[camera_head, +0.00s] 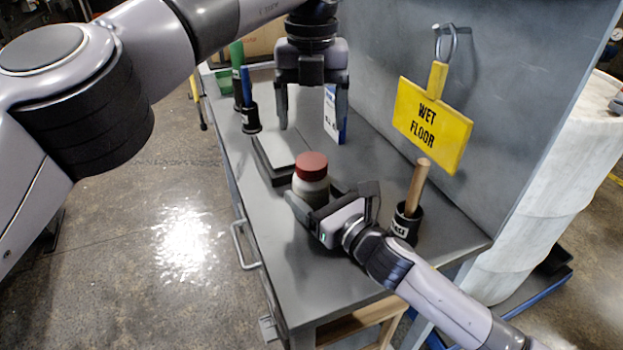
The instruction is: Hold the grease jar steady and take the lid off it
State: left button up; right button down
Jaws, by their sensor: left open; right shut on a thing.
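The grease jar (311,189) stands upright on the grey bench top, with a pale body. Its red-brown lid (311,165) sits on top of it. My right gripper (309,205) is shut on the jar's body low down, coming in from the right front; its fingers hide the lower part of the jar. My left gripper (312,118) is open and empty, pointing down, above and behind the lid in the picture and apart from it.
A dark tray with a pale top (270,158) lies behind the jar. A black holder with a wooden handle (416,190) stands right of it. Holders with a blue (247,100) and a green handle (237,62) stand at back left. A yellow wet floor sign (432,122) hangs on the panel.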

aim_at(312, 161)
pick_arm(q)
jog(key=m, duration=0.5)
jog(key=shift+m, duration=0.4)
jog(key=m, duration=0.4)
jog(key=shift+m, duration=0.4)
jog(key=m, duration=1.1)
jog(key=shift+f+m, duration=0.3)
jog(key=shift+m, duration=0.1)
notch_tip(312, 161, down, 7)
jog(key=shift+f, duration=0.2)
jog(key=shift+c, duration=0.3)
